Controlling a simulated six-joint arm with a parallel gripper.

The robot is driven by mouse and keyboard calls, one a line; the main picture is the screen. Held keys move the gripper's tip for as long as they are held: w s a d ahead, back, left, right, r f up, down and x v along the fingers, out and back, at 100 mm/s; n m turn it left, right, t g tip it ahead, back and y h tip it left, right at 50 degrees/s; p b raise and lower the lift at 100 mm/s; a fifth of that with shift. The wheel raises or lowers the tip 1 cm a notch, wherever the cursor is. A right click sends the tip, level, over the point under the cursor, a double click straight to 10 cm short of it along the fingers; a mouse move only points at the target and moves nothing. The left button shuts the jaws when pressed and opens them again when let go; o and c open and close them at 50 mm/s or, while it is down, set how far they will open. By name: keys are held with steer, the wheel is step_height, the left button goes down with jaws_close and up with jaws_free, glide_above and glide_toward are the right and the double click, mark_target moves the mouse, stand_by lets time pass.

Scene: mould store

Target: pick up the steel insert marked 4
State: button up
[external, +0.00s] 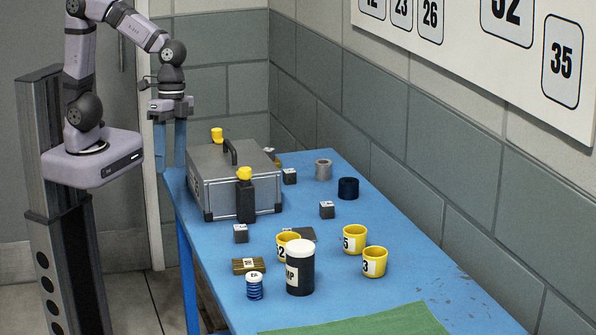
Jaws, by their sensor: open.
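Several small dark grey blocks that look like steel inserts lie on the blue table. One block (241,234) is in front of the metal case, one (326,211) is right of it, and one (289,177) is close to the case's right side. Each has a pale mark on top, too small to read, so I cannot tell which is marked 4. My gripper (171,150) is open and empty, pointing down at the table's far left corner. It is left of the case and well apart from all the blocks.
The grey case (222,190) stands between my gripper and the blocks. Yellow numbered cups (354,238), a black white-lidded jar (300,272), a blue striped cylinder (254,287) and a brass-coloured block (248,266) stand nearer. A green mat (360,322) lies in front.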

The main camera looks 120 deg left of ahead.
steer(key=w+a+f+m+t+h+b, duration=0.1)
steer(key=w+a+t+h+b, duration=0.2)
steer(key=w, duration=0.8)
steer(key=m+t+h+b, duration=0.2)
steer(key=m+t+b, duration=0.3)
steer(key=t+b, duration=0.3)
glide_above(327, 204)
steer(key=s+a, duration=0.2)
step_height(327, 204, down, 6)
steer(key=r+g, duration=0.1)
steer(key=shift+s+d+f, duration=0.1)
steer(key=shift+f, duration=1.2)
steer(key=shift+s+d+f, duration=0.1)
steer(key=shift+f, duration=1.2)
step_height(327, 204, down, 3)
steer(key=shift+w+d+f+p, duration=0.1)
steer(key=shift+w+p, duration=0.05)
steer(key=shift+p, duration=0.35)
steer(key=shift+x, duration=0.95)
steer(key=shift+w+d+f, duration=0.1)
steer(key=shift+w+d, duration=0.1)
steer(key=shift+w, duration=0.15)
